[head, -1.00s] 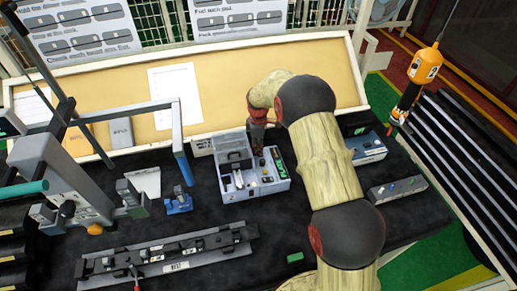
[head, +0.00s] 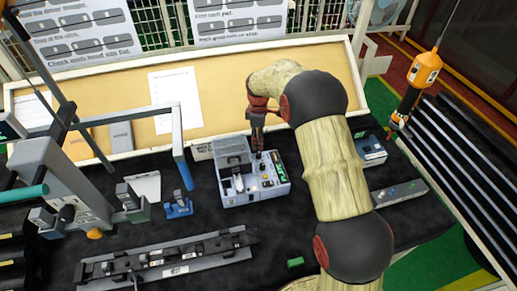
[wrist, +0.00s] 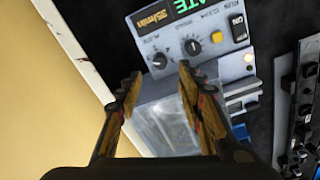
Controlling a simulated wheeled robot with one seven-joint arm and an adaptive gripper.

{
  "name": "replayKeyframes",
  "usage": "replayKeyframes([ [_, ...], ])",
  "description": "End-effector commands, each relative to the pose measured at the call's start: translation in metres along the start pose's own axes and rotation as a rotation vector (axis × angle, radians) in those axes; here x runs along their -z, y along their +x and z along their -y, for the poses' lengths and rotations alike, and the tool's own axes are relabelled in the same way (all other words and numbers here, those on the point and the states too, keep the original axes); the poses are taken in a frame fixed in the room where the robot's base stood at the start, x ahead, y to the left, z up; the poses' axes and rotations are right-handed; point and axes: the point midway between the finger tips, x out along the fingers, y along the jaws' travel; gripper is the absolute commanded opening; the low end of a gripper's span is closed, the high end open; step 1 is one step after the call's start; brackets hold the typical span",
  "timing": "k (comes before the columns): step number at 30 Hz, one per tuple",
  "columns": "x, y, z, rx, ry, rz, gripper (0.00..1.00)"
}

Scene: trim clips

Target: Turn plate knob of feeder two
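A grey feeder box (head: 240,197) stands on the dark bench top in the middle, with a clear-lidded part at its left and a control panel at its right. My gripper (head: 258,154) points down above the back of this panel. In the wrist view my gripper (wrist: 157,80) is open and empty, its two fingers apart. Beyond the fingertips the panel (wrist: 176,28) shows a green display ending in "ATE", a dark knob (wrist: 193,47), a second knob (wrist: 160,60) and a yellow button (wrist: 216,37). The feeder's number is not readable.
Another grey box (head: 372,156) stands at the right, partly behind my arm. A low grey strip (head: 400,191) lies in front of it. A blue clamp (head: 178,207) and a long rail (head: 175,262) are left and front. The tan board (head: 225,95) rises behind.

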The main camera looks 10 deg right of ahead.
Motion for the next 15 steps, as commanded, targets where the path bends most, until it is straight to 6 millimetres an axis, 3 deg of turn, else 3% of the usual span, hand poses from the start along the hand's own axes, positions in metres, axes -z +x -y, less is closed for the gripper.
replayKeyframes([
  [6, 0.0, -0.033, -0.001, -0.001, 0.0, -0.001, 0.38],
  [15, 0.0, -0.044, 0.0, -0.001, 0.0, 0.0, 0.38],
])
